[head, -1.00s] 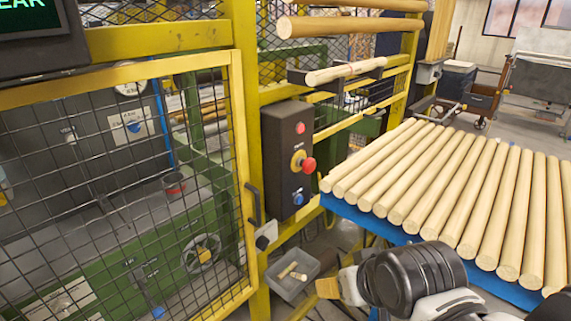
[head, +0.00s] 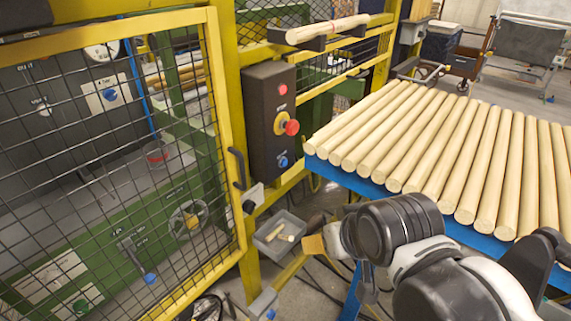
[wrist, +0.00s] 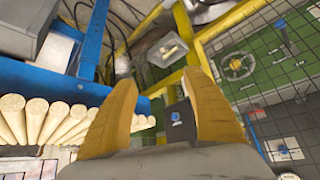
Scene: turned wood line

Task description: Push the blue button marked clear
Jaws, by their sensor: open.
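A dark control box (head: 262,115) hangs on the yellow post of the fence. A blue button (head: 283,162) sits at its lower end, below a red mushroom button on a yellow collar (head: 290,127) and a small red button (head: 283,89). The lettering by the blue button is too small to read. My gripper (head: 316,245) is below and right of the box, apart from it. In the wrist view, my gripper (wrist: 163,112) has its two yellow-orange fingers apart, empty, with a blue button (wrist: 176,116) on a dark face visible between them.
A blue-framed rack of round wood bars (head: 440,150) stands to the right, close to my arm. A yellow mesh door (head: 120,170) with a black handle (head: 237,167) is on the left. A grey bin (head: 279,236) with wood offcuts sits below the box.

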